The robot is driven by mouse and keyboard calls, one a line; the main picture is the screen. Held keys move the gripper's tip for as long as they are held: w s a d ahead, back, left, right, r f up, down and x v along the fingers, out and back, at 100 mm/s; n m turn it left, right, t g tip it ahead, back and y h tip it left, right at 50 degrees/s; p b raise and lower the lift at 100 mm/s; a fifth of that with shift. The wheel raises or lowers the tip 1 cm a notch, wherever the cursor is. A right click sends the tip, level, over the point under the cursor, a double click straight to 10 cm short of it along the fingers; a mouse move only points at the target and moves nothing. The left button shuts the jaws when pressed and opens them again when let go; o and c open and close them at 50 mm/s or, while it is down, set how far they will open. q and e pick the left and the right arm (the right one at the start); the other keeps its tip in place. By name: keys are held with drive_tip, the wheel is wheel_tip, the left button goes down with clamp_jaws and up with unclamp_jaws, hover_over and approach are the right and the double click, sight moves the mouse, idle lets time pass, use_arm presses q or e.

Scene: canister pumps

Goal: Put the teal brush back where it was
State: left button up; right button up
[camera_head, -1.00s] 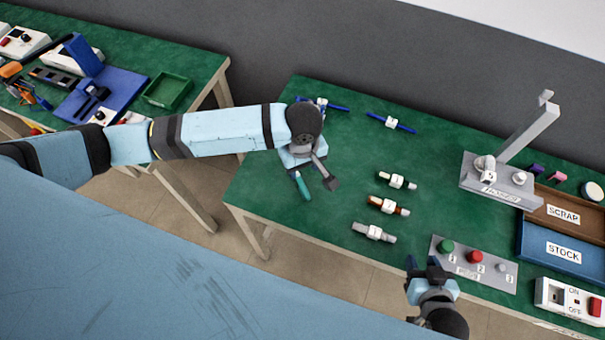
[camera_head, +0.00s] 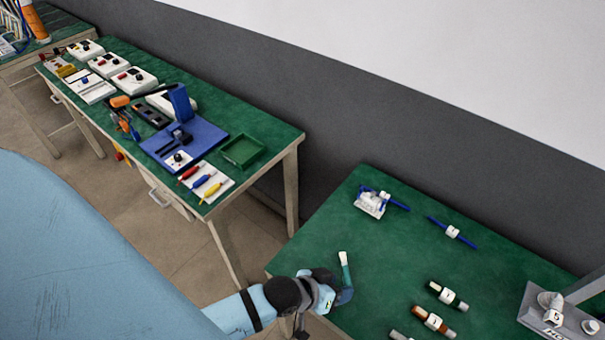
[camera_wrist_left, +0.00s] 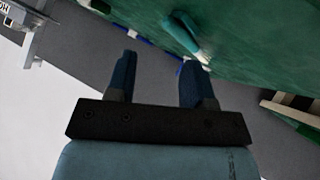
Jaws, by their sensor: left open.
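The teal brush (camera_head: 347,272) lies on the green mat of the right table, near its left front edge, with its pale end pointing to the back. My left gripper (camera_head: 334,287) is right beside the brush, at its left and near end. It is open with nothing between its fingers. In the left wrist view the open fingers (camera_wrist_left: 157,62) show an empty gap, and the brush (camera_wrist_left: 190,38) lies beyond the right-hand finger on the green mat. I cannot tell whether a finger touches it. My right gripper is out of view.
Numbered fittings (camera_head: 449,296) and blue-tubed parts (camera_head: 452,232) lie on the right table, with a grey stand (camera_head: 545,305) at right. The left table holds a blue board (camera_head: 160,150), a green tray (camera_head: 265,150) and a white card with coloured tools (camera_head: 222,182). A gap separates the tables.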

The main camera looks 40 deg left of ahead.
use_arm(q)
drive_tip(key=s+a+f+m+t+y, duration=0.1)
drive_tip(key=s+a+f+m, duration=0.1)
drive_tip(key=s+a, duration=0.3)
drive_tip(key=shift+a+m+t+y, duration=0.3)
drive_tip(key=shift+a+t+y, duration=0.1)
drive_tip(key=shift+a, duration=0.15)
drive_tip(key=r+p, duration=0.4)
drive_tip(key=p, duration=0.1)
drive_tip(key=shift+a+r, duration=0.2)
drive_tip(key=shift+r, duration=0.1)
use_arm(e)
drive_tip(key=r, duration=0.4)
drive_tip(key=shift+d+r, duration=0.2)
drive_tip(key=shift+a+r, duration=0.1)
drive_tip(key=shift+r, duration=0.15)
